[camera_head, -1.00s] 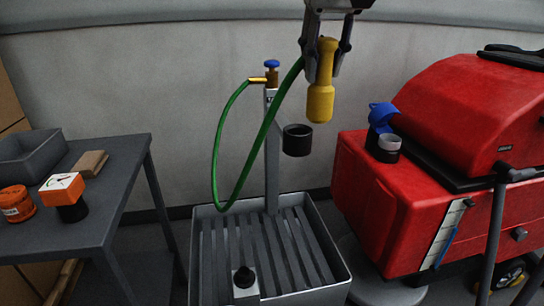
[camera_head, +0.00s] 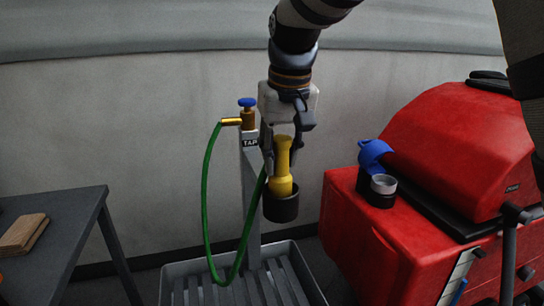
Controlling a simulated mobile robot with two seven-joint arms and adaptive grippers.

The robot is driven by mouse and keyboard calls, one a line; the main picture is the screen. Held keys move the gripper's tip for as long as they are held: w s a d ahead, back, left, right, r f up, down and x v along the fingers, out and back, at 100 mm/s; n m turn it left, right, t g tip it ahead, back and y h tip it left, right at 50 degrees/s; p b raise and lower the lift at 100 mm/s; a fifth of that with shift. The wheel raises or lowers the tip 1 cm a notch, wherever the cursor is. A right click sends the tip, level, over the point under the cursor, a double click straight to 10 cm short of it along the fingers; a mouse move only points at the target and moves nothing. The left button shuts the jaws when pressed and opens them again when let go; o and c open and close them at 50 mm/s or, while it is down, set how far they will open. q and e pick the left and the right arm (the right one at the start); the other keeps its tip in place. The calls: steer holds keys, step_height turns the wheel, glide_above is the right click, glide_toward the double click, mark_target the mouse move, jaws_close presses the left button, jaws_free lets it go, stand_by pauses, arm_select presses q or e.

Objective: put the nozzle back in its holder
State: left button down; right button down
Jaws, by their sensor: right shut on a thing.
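The yellow nozzle (camera_head: 281,166) is upright, with its wide end down at the black round holder (camera_head: 281,205). Its lower end is hidden behind the holder's front rim, so it appears to sit inside the cup. My right gripper (camera_head: 282,160) comes down from above and is shut on the nozzle's upper part. The green hose (camera_head: 206,200) loops from the brass tap (camera_head: 249,118) with its blue knob down and back up toward the nozzle. My left gripper is not in view.
A grey slatted basin (camera_head: 205,262) stands below the tap post. A red machine (camera_head: 385,225) with an open blue cap (camera_head: 373,153) stands close on the right. A dark table (camera_head: 60,215) with a brown block (camera_head: 22,234) is at the left.

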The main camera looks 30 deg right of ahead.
steer(key=shift+s+f, duration=0.4)
steer(key=shift+s, duration=0.1)
steer(key=shift+a, duration=0.15)
steer(key=c, duration=1.2)
jaws_free()
steer(key=shift+w+f, duration=0.1)
steer(key=shift+w, duration=0.1)
steer(key=shift+s, duration=0.1)
steer(key=shift+r, duration=0.35)
steer(key=v, duration=1.1)
steer(key=shift+s+r, duration=0.15)
steer(key=shift+r, duration=0.05)
